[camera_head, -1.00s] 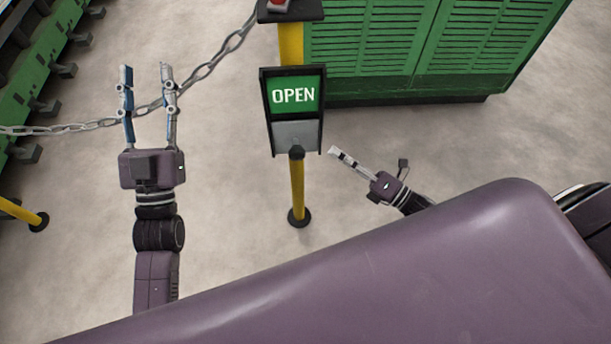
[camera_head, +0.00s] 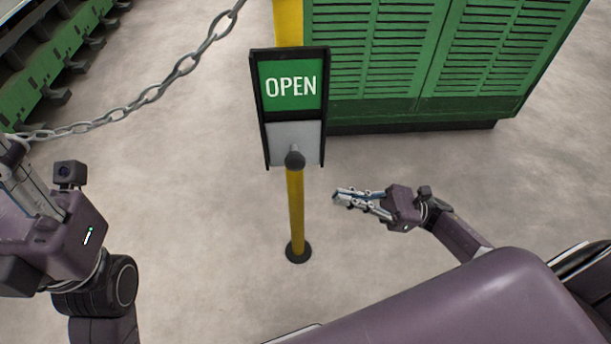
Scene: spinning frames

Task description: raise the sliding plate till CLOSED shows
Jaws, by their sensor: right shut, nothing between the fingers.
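The sign frame (camera_head: 254,110) is dark and stands upright on a yellow post (camera_head: 296,215). Its green panel (camera_head: 290,103) reads OPEN. The grey sliding plate (camera_head: 280,136) sits low in the frame, below the green panel, with a dark round knob (camera_head: 294,159) at its lower middle. My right gripper (camera_head: 338,198) is shut and empty, to the right of the post and below the plate, apart from both. My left gripper (camera_head: 12,165) is at the left edge, far from the sign. Its fingers are partly cut off, so their opening is unclear.
A chain (camera_head: 150,95) runs from the upper middle to the left edge. A green louvred cabinet (camera_head: 420,118) stands behind the sign at the right. Green machinery (camera_head: 62,60) is at the upper left. The concrete floor around the post is clear.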

